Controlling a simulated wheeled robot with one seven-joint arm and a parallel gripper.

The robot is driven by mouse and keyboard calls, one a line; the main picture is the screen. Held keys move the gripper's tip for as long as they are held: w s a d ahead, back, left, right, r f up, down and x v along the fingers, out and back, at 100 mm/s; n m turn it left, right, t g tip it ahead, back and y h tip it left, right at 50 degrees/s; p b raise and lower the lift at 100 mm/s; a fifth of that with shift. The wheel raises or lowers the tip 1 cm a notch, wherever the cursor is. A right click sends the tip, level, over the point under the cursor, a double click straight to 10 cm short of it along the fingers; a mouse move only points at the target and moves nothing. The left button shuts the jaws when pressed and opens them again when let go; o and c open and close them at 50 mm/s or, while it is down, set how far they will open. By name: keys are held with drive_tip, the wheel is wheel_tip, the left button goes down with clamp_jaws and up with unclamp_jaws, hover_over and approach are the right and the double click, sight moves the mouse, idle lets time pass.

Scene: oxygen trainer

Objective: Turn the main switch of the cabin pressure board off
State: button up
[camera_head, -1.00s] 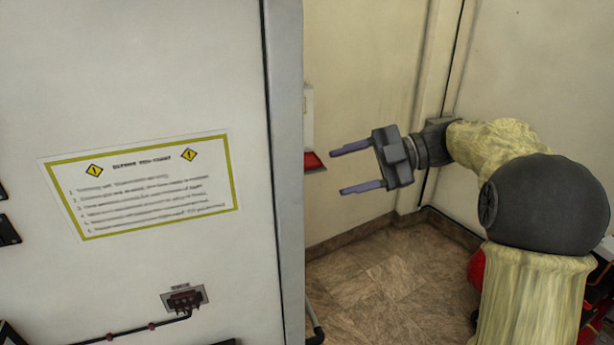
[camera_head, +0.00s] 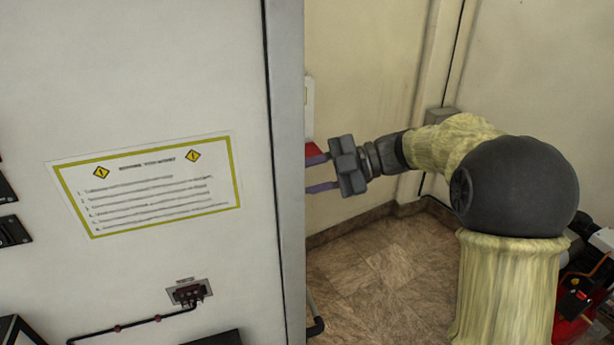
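My gripper (camera_head: 318,172) shows in the head view just right of the edge of a large light grey panel (camera_head: 170,60). Its two purple fingers point left and stand apart with nothing seen between them. The fingertips reach the panel's edge in the picture, and their ends may be hidden behind it. I see no switch that I can name as the main switch of the cabin pressure board. Dark parts (camera_head: 12,231) at the panel's left side are cut off by the frame, and I cannot tell what they are.
The panel carries a yellow-framed notice (camera_head: 150,187) and a small dark connector (camera_head: 189,293) with a black cable. A red and white thing (camera_head: 311,150) on the wall is partly hidden behind my gripper. Brown tiled floor (camera_head: 375,265) lies open below the arm.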

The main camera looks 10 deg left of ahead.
drive_tip(key=c, duration=0.3)
drive_tip(key=shift+f+n+b, duration=0.25)
drive_tip(key=shift+n+b, duration=0.05)
drive_tip(key=shift+b, duration=0.75)
drive_tip(key=n+y+b, duration=0.2)
drive_tip(key=n+b, duration=0.3)
drive_tip(key=b, duration=0.5)
drive_tip(key=f+n+g+y+b, duration=0.1)
drive_tip(key=n+y+b, duration=0.1)
drive_tip(key=n+b, duration=0.4)
drive_tip(key=n+y+b, duration=0.2)
drive_tip(key=n+b, duration=0.3)
drive_tip(key=b, duration=1.1)
drive_tip(key=shift+f+n, duration=0.15)
drive_tip(key=shift+n, duration=0.15)
drive_tip(key=shift+g, duration=0.3)
